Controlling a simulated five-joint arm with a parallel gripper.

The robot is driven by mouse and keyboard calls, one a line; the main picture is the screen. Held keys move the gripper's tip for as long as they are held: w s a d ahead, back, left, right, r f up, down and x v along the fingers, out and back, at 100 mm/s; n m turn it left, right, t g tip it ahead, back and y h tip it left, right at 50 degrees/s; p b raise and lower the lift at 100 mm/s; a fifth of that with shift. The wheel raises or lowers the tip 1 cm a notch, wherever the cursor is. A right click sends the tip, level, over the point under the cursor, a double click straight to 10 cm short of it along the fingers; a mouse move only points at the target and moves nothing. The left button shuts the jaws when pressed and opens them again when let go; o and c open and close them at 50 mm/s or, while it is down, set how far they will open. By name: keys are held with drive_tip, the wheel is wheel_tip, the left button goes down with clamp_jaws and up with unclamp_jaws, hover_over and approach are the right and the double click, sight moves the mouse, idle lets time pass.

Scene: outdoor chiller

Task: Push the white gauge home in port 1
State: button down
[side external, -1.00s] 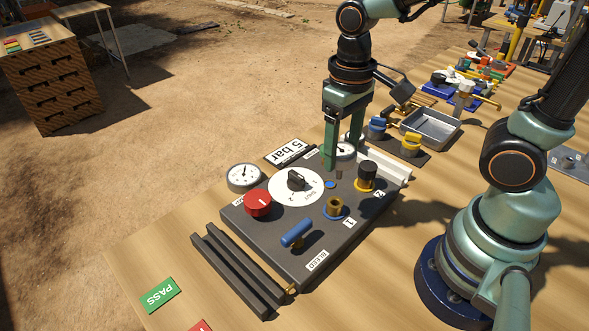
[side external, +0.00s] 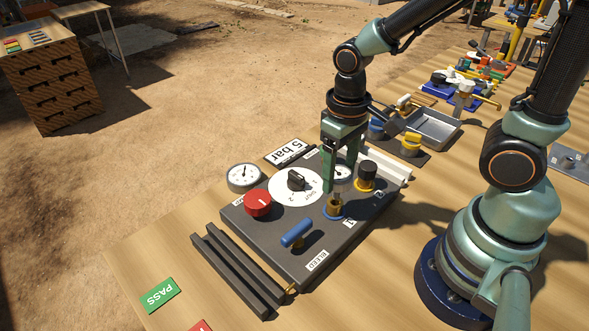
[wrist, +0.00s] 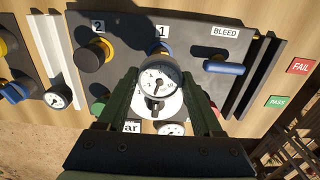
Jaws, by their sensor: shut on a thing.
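The white gauge (wrist: 159,79) has a round white dial and sits between my fingertips in the wrist view. In the side view its dial (side external: 344,173) shows partly behind a finger. My gripper (side external: 336,184) is shut on it, directly over port 1 (side external: 333,211), a brass socket with a blue ring on the dark panel (side external: 285,246). The gauge's lower end is close to the socket; a finger hides whether it is inside. The label "1" (wrist: 163,32) shows just beyond the gauge in the wrist view. Port 2 carries a black cap (side external: 367,171).
A red knob (side external: 257,203), a black selector (side external: 296,180) and a blue bleed handle (side external: 297,233) stand on the panel. Another gauge (side external: 244,176) is at its left edge. Dark rails (side external: 238,268) lie in front, and a grey tray (side external: 433,129) stands behind.

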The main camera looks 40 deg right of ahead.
sight(339, 175)
drive_tip(key=shift+f, duration=0.15)
drive_tip(key=shift+f, duration=1.1)
drive_tip(key=shift+f, duration=0.8)
unclamp_jaws()
drive_tip(key=shift+r, duration=3.5)
drive_tip(key=shift+r, duration=0.1)
